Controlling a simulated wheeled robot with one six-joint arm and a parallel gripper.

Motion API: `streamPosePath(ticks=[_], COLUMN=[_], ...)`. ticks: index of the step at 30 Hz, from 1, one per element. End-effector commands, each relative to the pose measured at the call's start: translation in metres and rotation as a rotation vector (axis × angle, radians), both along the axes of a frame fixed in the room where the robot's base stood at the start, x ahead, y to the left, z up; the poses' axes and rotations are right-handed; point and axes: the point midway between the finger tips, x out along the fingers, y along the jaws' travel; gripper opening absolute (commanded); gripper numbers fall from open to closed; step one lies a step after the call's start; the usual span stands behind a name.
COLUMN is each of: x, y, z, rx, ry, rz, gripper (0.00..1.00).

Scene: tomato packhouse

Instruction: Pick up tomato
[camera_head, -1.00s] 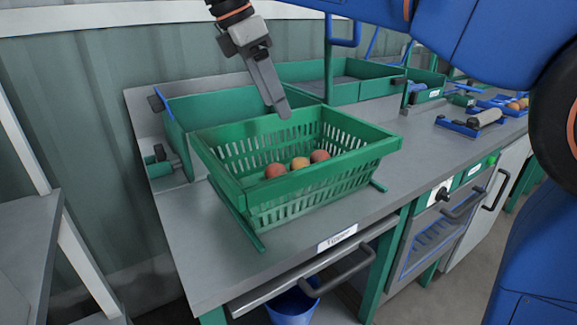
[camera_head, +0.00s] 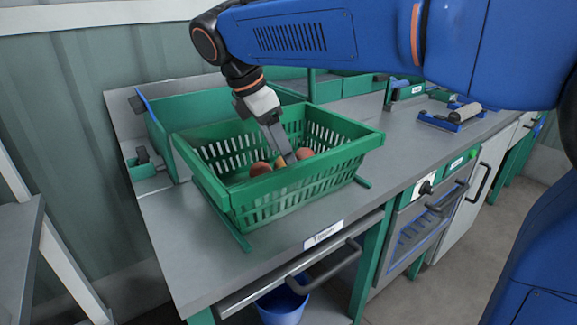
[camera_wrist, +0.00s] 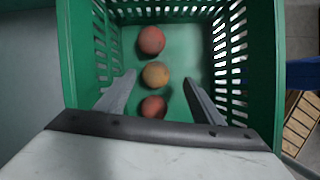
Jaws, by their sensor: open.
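Three round tomatoes lie in a row on the floor of a green slatted crate (camera_head: 310,178). In the wrist view a red tomato (camera_wrist: 151,40) is at the far end, an orange-yellow tomato (camera_wrist: 155,74) is in the middle, and a red tomato (camera_wrist: 153,107) is nearest my gripper. My gripper (camera_wrist: 158,78) is open, with one finger on either side of the row and nothing between them held. In the head view my gripper (camera_head: 285,152) points down into the crate and hides most of the middle tomato. Red tomatoes show at its left (camera_head: 261,168) and right (camera_head: 304,153).
The crate stands tilted on a grey worktop (camera_head: 185,235), its slatted walls close around my fingers. Green bins (camera_head: 190,112) stand behind it. A blue bucket (camera_head: 282,306) is below the counter. The worktop in front is clear.

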Motion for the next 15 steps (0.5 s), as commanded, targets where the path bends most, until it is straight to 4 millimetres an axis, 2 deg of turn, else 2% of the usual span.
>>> streamPosePath(ticks=[7, 15], x=[0.006, 0.007], y=[-0.011, -0.013], z=[-0.03, -0.037], rx=[-0.002, 0.0], ry=[0.001, 0.0], rz=[-0.001, 0.0], gripper=[0.62, 0.62])
